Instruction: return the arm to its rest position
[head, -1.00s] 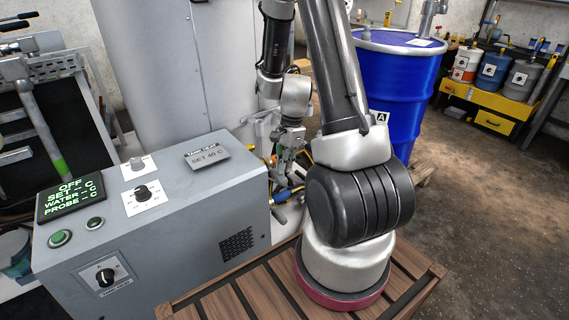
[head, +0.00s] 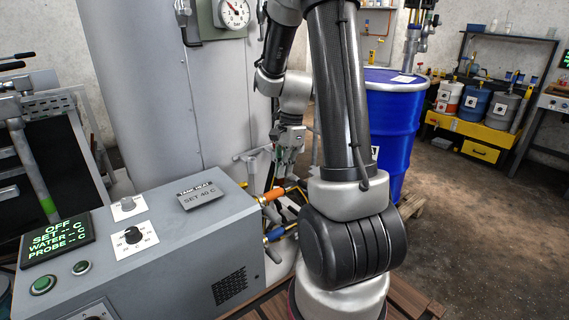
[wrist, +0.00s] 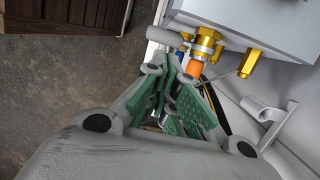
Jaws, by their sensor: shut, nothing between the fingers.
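My gripper (head: 287,162) hangs from my folded arm in the head view, fingers down, between the grey control cabinet and my upper arm. In the wrist view my gripper (wrist: 178,85) shows its green finger pads drawn together, with nothing between them. Beyond the fingertips is an orange hose coupling (wrist: 193,68) with brass fittings (wrist: 207,40). In the head view an orange-handled fitting (head: 271,195) lies just below and left of the gripper; I cannot tell whether they touch.
The grey control cabinet (head: 150,240) with its lit display (head: 57,238) is at lower left, a tall grey tank (head: 150,80) behind it. A blue drum (head: 398,120) stands behind my arm. A yellow rack (head: 470,135) holds several buckets. The floor (head: 480,230) at right is clear.

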